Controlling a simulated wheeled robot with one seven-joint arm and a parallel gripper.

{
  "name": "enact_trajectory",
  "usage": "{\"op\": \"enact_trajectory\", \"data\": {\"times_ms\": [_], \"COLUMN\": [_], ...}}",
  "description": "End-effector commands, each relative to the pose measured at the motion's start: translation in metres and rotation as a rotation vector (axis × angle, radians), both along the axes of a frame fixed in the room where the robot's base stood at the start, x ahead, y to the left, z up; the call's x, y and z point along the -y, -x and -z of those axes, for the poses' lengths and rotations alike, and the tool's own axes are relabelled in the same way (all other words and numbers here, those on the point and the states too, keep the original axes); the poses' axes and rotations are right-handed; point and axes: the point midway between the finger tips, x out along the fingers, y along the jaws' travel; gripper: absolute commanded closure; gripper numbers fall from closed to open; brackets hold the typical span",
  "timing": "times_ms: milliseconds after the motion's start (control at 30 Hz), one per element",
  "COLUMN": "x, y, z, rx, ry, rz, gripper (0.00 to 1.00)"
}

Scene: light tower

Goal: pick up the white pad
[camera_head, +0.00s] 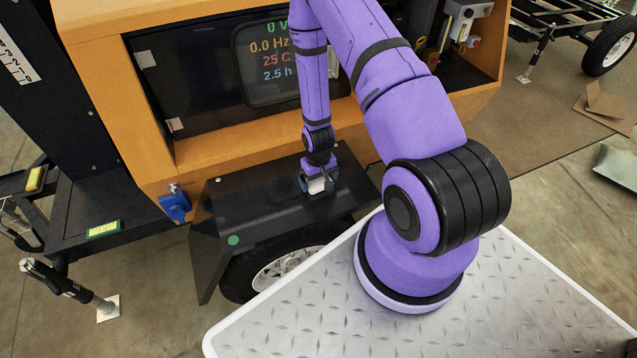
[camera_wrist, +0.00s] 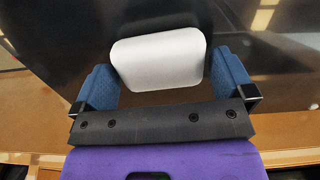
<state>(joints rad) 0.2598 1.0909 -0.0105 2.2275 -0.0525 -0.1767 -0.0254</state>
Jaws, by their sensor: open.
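The white pad (camera_head: 316,186) lies on the black fender (camera_head: 270,205) over the wheel of the orange machine. In the wrist view the white pad (camera_wrist: 158,60) is a rounded white block between the two blue fingers. My gripper (camera_head: 318,184) points down at the pad, and in the wrist view my gripper (camera_wrist: 163,78) is open, with one finger on each side of the pad.
The orange housing with its display panel (camera_head: 278,50) rises behind the fender. A blue latch (camera_head: 175,205) sticks out at the left, and a green dot (camera_head: 233,240) marks the fender. My arm crosses the middle of the head view. Bare fender lies left of the pad.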

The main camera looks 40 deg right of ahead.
Motion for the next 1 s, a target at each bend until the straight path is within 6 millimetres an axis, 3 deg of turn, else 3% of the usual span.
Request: {"op": "enact_trajectory", "data": {"times_ms": [367, 533, 1000], "x": [0.0, 0.0, -0.0003], "y": [0.0, 0.0001, -0.0032], "z": [0.0105, 0.0104, 0.0051], "rx": [0.001, 0.001, 0.001], "ry": [0.0, 0.0, 0.0], "rz": [0.0, -0.001, -0.001], "gripper": [0.0, 0.33, 0.33]}}
